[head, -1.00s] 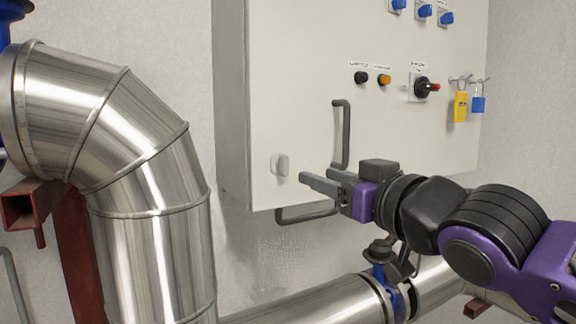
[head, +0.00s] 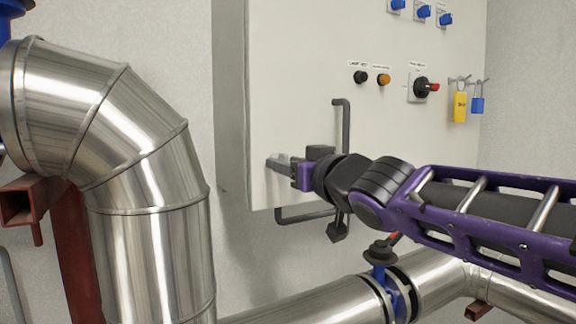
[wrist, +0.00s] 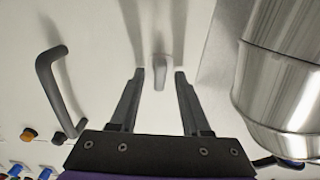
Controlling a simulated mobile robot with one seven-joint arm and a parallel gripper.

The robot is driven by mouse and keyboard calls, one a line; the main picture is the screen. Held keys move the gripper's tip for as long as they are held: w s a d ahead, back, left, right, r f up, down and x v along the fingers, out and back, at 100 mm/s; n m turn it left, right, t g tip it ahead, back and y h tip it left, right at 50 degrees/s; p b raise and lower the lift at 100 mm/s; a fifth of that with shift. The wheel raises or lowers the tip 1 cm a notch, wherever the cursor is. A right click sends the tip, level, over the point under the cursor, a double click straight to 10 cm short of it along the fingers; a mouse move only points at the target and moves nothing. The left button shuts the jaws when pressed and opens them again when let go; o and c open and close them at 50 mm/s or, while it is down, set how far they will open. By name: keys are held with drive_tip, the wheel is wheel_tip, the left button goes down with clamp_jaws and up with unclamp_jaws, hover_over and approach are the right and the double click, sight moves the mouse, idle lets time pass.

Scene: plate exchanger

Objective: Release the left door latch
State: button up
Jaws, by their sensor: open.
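The left door latch is a small light-grey knob near the lower left of the cabinet door (head: 290,70). In the wrist view the latch (wrist: 160,72) stands just ahead of the fingertips, roughly midway between them. In the head view my gripper's fingers hide it. Whether a finger touches the latch cannot be told.
A dark bar handle (head: 346,130) stands on the door right of the latch. A large metal pipe elbow (head: 150,170) is at left. A lower pipe (head: 310,302) runs beneath the cabinet.

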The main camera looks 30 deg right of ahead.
clamp_jaws()
drive_tip(key=shift+n, duration=0.4)
drive_tip(key=shift+a+f+n, duration=0.1)
drive_tip(key=shift+n, duration=4.15)
drive_tip(key=shift+a+f+n, duration=0.1)
drive_tip(key=shift+n, duration=4.15)
